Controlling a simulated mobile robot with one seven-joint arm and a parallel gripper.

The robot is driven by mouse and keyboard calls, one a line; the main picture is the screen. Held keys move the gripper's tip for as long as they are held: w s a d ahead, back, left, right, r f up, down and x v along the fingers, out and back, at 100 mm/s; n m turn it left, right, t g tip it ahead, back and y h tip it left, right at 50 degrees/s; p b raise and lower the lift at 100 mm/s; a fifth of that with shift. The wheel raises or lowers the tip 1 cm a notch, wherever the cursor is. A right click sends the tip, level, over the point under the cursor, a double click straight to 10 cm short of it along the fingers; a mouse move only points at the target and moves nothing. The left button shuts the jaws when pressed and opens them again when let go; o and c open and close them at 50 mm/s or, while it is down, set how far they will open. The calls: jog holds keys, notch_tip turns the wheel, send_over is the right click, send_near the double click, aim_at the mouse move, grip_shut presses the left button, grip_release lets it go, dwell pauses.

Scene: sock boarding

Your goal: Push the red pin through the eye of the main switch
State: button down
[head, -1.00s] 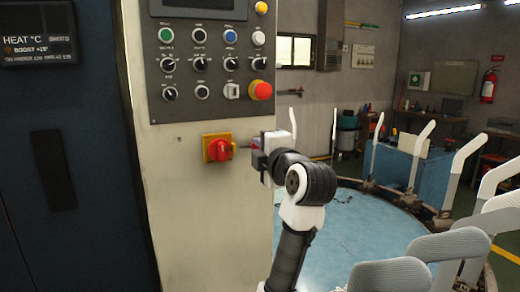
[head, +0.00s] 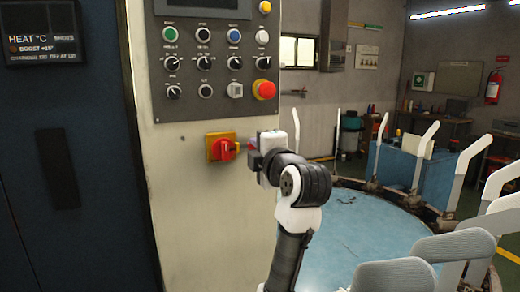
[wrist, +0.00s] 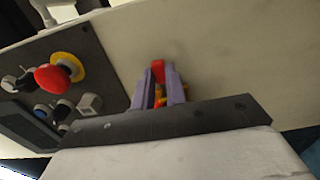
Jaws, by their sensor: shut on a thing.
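The main switch (head: 226,149) is a red knob on a yellow square plate, on the pale cabinet face below the button panel. My gripper (head: 251,149) is just right of it, pointing at it from the side. In the wrist view my two purple-grey fingers (wrist: 158,84) are shut, with red and yellow showing between and beyond them. The red pin is held in the fingers and mostly hidden. I cannot tell which red there is pin and which is switch, nor whether the pin's tip is inside the eye.
The button panel (head: 212,62) with knobs and a red emergency stop (head: 264,89) is above the switch. A dark cabinet door (head: 50,160) stands left. A round blue platform (head: 345,212) with upright white arms is at right.

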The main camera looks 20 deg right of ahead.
jog(key=shift+a, duration=0.85)
jog(key=c, duration=1.3)
grip_release()
jog(key=shift+c, duration=0.2)
jog(key=s+b, duration=0.3)
jog(key=s, duration=1.1)
jog(key=shift+d+b, duration=0.2)
jog(key=shift+b, duration=0.15)
